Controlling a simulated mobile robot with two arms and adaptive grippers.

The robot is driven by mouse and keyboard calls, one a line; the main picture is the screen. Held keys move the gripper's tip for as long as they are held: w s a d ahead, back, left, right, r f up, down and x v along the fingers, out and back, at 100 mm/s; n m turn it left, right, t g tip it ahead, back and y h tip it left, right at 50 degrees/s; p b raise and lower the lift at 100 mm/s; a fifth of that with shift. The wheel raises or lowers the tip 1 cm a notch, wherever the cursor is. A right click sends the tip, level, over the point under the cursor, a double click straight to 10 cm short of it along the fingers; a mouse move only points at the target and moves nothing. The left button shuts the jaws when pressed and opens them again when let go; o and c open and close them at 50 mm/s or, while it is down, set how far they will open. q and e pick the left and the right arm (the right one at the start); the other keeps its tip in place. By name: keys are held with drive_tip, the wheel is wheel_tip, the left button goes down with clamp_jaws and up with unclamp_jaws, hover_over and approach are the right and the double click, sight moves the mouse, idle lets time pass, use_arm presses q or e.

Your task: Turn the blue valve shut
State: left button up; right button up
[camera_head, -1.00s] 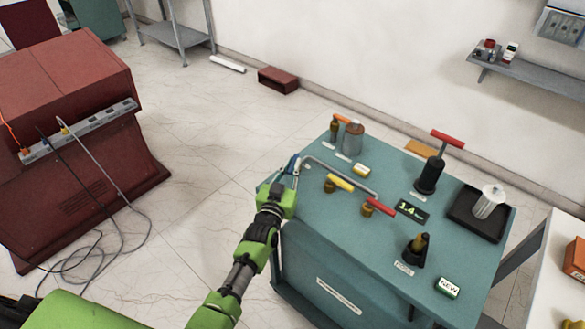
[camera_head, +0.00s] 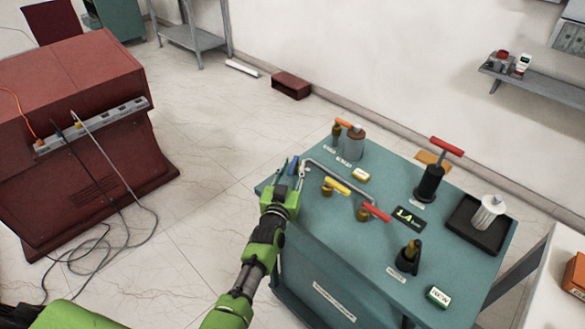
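The blue valve handle (camera_head: 293,166) shows as a small blue piece at the far left corner of the teal bench (camera_head: 330,215). My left gripper (camera_head: 291,175) is at that corner, with its fingers reaching up around or beside the blue handle. The hand hides the valve's body, and the fingers are too small to tell whether they touch or hold the handle. My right gripper is not in view.
A bent grey pipe (camera_head: 340,180) runs from the gripper past the yellow valve handle (camera_head: 337,186) and the red valve handle (camera_head: 376,212). An orange-handled valve (camera_head: 337,131) and a grey cylinder (camera_head: 354,143) stand behind. Open floor lies left of the bench.

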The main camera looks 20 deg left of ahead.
use_arm(q)
drive_tip(key=shift+s, duration=0.1)
drive_tip(key=shift+s+f, duration=0.1)
drive_tip(key=shift+s, duration=0.5)
drive_tip(key=s, duration=1)
drive_tip(key=shift+s+d, duration=0.3)
drive_tip(key=shift+d, duration=0.05)
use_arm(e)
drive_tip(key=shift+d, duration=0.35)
